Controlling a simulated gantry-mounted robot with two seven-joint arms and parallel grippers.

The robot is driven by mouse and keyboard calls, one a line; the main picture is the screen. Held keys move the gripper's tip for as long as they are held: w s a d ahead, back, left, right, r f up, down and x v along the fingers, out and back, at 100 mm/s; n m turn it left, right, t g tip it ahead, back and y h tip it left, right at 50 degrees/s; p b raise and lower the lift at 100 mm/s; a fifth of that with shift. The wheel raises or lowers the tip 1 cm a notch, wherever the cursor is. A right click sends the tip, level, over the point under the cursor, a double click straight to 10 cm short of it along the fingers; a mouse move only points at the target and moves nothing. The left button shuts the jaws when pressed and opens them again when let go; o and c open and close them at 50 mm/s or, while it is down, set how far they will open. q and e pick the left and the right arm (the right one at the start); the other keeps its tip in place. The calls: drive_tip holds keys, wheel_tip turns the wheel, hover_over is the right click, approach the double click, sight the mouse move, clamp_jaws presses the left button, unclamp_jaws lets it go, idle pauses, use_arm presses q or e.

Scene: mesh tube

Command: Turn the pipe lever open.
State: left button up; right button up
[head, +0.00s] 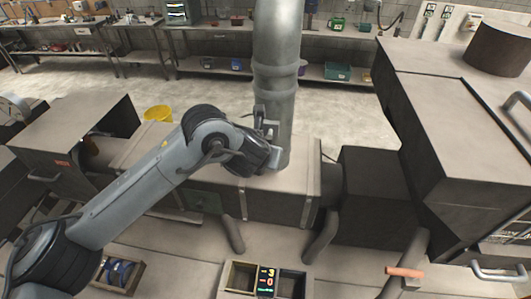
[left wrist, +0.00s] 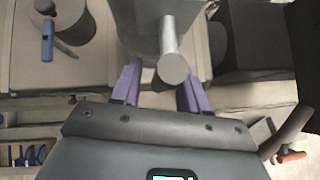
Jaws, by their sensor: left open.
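A thick grey vertical pipe (head: 277,60) rises from the long metal housing in the middle of the head view. In the left wrist view, the pipe (left wrist: 140,30) stands at the top, and a grey round-ended lever (left wrist: 173,66) sticks out from it toward the camera. My left gripper (head: 270,138) is at the pipe's lower part in the head view, and its hand hides the lever there. In the left wrist view, the purple fingers (left wrist: 157,88) are apart, one on each side of the lever's end. I cannot tell whether either touches it. My right gripper is not in view.
The metal housing (head: 290,205) runs below the pipe, with a large dark cabinet (head: 455,125) at right. An orange-handled rod (head: 405,272) is at lower right. An open box with a display (head: 266,280) sits in front. A yellow bucket (head: 158,113) stands behind my left arm.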

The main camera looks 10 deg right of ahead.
use_arm(q)
drive_tip(key=b+v, duration=0.1)
drive_tip(key=v, duration=0.9)
drive_tip(key=shift+s+a+r, duration=0.15)
drive_tip(key=shift+s+r, duration=0.05)
drive_tip(key=shift+r, duration=0.1)
